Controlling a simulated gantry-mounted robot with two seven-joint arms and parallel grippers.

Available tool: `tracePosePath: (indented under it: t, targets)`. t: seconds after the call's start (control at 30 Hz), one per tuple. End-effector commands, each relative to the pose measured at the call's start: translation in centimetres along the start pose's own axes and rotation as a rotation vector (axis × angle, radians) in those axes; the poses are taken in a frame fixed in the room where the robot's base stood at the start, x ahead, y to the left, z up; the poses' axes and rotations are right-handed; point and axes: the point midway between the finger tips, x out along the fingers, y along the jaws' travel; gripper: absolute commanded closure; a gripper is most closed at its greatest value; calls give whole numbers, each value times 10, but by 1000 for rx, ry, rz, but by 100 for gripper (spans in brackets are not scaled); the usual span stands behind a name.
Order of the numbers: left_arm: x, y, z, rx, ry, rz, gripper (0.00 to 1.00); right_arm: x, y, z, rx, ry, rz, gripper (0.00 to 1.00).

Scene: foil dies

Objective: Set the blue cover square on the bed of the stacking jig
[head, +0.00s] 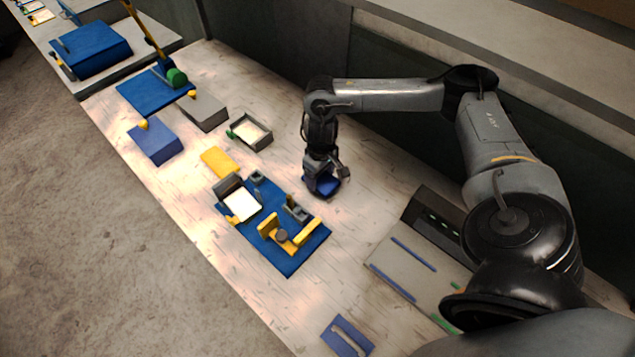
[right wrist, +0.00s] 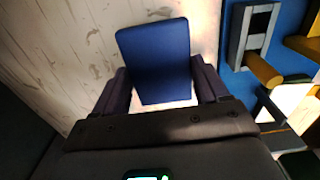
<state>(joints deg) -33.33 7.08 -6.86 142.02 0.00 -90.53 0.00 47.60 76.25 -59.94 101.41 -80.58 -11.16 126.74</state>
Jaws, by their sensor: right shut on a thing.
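My right gripper (head: 325,176) is shut on the blue cover (head: 322,188), a flat dark blue piece. The cover also shows in the right wrist view (right wrist: 155,55), its lower part between the two fingers. The stacking jig appears to be the blue base (head: 290,266) with grey and yellow fittings, left of and nearer than my gripper. A white sheet (head: 243,206) lies against a grey corner wall at its far-left end. The cover is beside the jig, over the bare table; any gap below it is hard to judge. My left gripper is out of view.
A yellow block (head: 218,161), a grey tray (head: 251,145) with white contents and a blue box (head: 157,145) stand beyond the jig. A grey panel with blue strips (head: 413,254) lies right. A blue handled piece (head: 347,337) lies in front. Bare table surrounds the jig.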

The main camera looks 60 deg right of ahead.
Motion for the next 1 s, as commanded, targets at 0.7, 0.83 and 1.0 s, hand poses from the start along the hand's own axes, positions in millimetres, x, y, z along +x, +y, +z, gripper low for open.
tracePosePath:
  t: [0.7, 0.83, 1.0]
  targets:
    - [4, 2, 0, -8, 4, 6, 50, 42, 0, 0, 1, 2, 0, 57]
    - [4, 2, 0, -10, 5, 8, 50, 44, 0, 0, 1, 2, 0, 22]
    - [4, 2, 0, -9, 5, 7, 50, 43, 0, 0, 1, 2, 0, 1]
